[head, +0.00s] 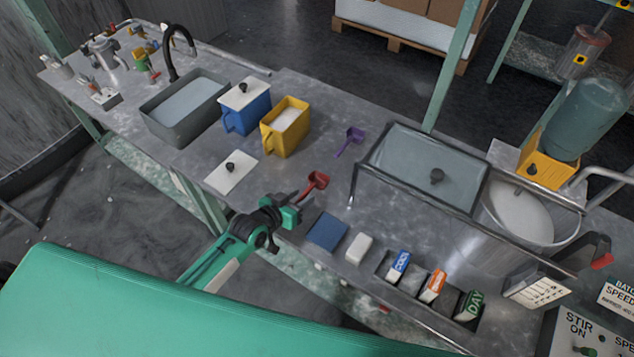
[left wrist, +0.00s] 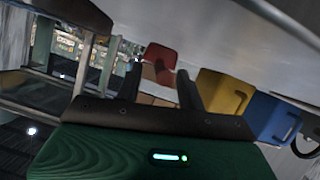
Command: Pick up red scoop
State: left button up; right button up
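The red scoop (head: 317,180) lies on the metal table in the head view, its handle pointing toward my left gripper. My left gripper (head: 292,203) is at the table's front edge, by the handle end of the scoop. In the left wrist view, the red scoop (left wrist: 160,54) shows beyond and between the two dark fingers of my left gripper (left wrist: 160,88), which stand apart. Whether the fingers straddle the handle or touch it I cannot tell. My right gripper is not in view.
A yellow bin (head: 285,127) and a blue bin (head: 246,107) stand behind and left of the scoop. A purple scoop (head: 351,138) lies behind it. A white lid (head: 231,171) lies left.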

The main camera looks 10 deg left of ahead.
pick_arm(q)
jog(key=shift+x, duration=0.75)
jog(key=shift+c, duration=0.5)
grip_shut()
